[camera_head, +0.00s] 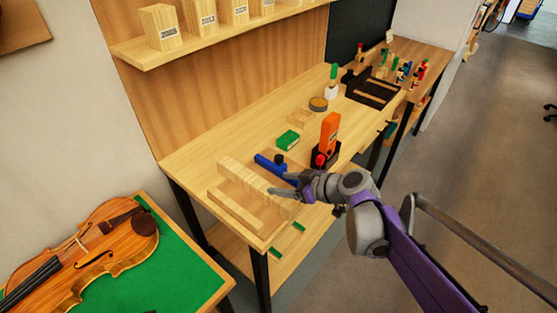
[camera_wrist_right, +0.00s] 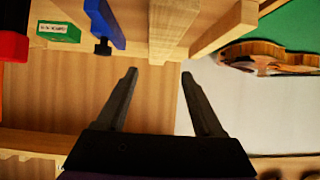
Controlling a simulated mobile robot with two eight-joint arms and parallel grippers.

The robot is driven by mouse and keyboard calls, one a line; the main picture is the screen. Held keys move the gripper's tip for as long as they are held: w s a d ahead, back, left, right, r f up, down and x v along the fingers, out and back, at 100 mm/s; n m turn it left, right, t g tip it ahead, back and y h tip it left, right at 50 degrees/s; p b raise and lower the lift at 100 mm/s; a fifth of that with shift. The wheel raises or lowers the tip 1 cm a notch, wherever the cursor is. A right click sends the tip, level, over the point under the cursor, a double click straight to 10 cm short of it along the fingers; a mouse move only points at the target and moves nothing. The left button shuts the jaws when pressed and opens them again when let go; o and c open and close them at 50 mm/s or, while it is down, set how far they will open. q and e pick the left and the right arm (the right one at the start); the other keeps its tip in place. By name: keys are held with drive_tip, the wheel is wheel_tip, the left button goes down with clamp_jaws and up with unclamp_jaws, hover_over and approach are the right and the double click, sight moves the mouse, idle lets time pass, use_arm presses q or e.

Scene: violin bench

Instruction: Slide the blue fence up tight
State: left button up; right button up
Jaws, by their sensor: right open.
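The blue fence (camera_head: 268,165) is a straight blue bar lying on the bench top, with a black knob near its right end. It also shows at the top of the right wrist view (camera_wrist_right: 104,22), left of the fingers. A long pale wooden piece (camera_head: 243,176) lies beside the fence on its near-left side; I cannot tell whether they touch. My right gripper (camera_head: 274,184) is open and empty, close to the fence's right end. In the right wrist view its fingers (camera_wrist_right: 159,75) are apart, with the wooden piece (camera_wrist_right: 170,35) beyond them. My left gripper is out of view.
A second wooden strip (camera_head: 235,212) lies along the bench's near-left edge. A green box (camera_head: 288,140) and an orange tool (camera_head: 329,134) on a dark base stand beyond the fence. A violin (camera_head: 85,250) lies on a green-topped table at lower left.

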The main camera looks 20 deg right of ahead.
drive_tip(key=w+r+n+g+h+p, duration=0.1)
drive_tip(key=w+r+n+g+p, duration=0.3)
drive_tip(key=w, duration=0.5)
wheel_tip(320, 180, up, 4)
drive_tip(key=f+n+g+h+p, duration=0.1)
drive_tip(key=n+g+h+p, duration=0.1)
drive_tip(key=g+h, duration=0.4)
hover_over(279, 158)
use_arm(q)
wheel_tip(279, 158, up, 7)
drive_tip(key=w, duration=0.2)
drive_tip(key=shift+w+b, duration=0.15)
drive_tip(key=shift+b, duration=0.3)
use_arm(e)
wheel_tip(279, 158, down, 10)
drive_tip(key=shift+w+f, duration=0.1)
drive_tip(key=shift+w, duration=0.05)
drive_tip(key=shift+c, duration=0.2)
clamp_jaws()
